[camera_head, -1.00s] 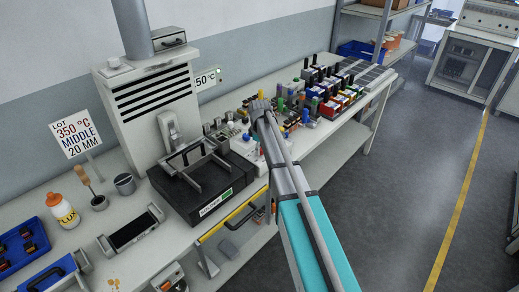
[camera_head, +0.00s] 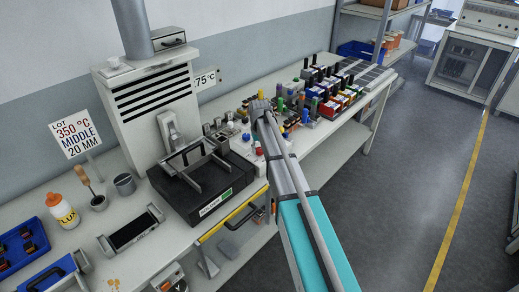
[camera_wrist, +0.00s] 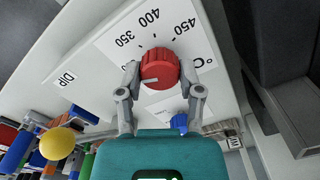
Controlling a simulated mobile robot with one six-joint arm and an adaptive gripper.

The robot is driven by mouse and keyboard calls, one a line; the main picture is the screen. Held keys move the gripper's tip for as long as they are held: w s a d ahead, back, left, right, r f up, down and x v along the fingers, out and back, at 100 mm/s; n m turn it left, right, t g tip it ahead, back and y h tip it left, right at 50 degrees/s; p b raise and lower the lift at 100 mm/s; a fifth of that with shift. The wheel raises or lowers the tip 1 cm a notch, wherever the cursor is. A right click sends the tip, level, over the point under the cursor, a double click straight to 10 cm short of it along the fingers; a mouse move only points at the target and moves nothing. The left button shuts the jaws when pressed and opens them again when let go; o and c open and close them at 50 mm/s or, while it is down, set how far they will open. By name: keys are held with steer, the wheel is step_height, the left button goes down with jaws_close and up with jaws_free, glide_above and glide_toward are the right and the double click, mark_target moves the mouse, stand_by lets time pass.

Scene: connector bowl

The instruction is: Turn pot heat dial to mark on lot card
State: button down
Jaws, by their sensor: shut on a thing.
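The lot card (camera_head: 75,134) stands on the bench at the left and reads 350 °C, MIDDLE, 20 MM. The red heat dial (camera_wrist: 160,67) is in the wrist view, on a pale panel (camera_wrist: 92,72) printed with 350, 400, 450 and °C. Its white line lies on the lower left side and points left, below the 350 print. My gripper (camera_wrist: 159,75) is shut on the dial, one finger on each side. In the head view my gripper (camera_head: 262,108) is over the back of the bench; the dial cannot be made out there.
A display (camera_head: 205,78) beside the vented hood (camera_head: 150,95) shows 75 °C, its left part hidden. The black solder pot (camera_head: 205,190) stands before the hood. Several coloured parts (camera_head: 325,100) crowd the bench right of my arm. The floor at right is clear.

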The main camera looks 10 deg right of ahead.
steer(key=m, duration=0.3)
steer(key=shift+m, duration=2.3)
steer(key=shift+d, duration=0.1)
steer(key=shift+c, duration=1.3)
jaws_free()
steer(key=shift+n, duration=0.4)
